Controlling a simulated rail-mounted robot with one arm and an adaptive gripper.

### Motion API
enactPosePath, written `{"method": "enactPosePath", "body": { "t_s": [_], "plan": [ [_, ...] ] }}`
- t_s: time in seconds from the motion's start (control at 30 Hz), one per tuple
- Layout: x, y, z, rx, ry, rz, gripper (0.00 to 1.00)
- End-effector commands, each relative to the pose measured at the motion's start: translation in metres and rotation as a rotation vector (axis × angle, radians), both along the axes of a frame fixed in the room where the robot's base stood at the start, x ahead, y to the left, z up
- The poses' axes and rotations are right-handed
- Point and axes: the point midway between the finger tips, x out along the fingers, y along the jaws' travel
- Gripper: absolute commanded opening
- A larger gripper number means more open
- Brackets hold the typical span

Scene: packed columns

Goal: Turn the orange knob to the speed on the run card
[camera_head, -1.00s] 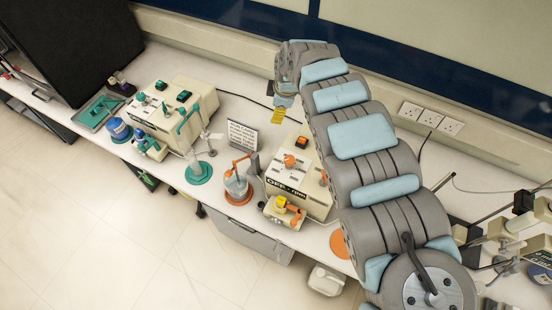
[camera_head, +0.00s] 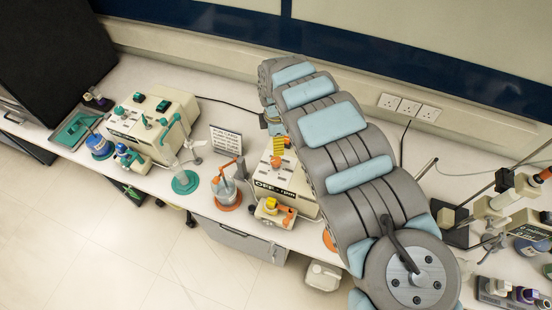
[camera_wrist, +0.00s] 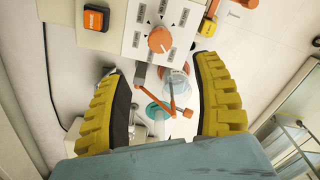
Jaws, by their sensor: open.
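In the head view a yellow finger (camera_head: 279,146) shows just behind the knob; contact cannot be told. The run card (camera_head: 226,140) stands left of the box, its text illegible here. The box's front display (camera_head: 273,188) seems to read OFF and rpm.
An orange switch (camera_wrist: 96,18) sits on the same box. An orange-clamped beaker (camera_head: 225,190) and a small orange-and-yellow pump (camera_head: 272,211) stand close by. A similar teal-fitted box (camera_head: 155,122) is further left. Stands and clamps (camera_head: 507,190) crowd the right.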

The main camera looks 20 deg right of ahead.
Motion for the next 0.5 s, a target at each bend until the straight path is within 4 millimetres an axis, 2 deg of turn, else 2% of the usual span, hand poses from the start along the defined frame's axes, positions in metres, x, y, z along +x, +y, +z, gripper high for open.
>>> {"method": "enactPosePath", "body": {
  "t_s": [0.5],
  "plan": [
    [-0.001,0.001,-0.054,0.003,0.003,-0.001,0.66]
  ]
}}
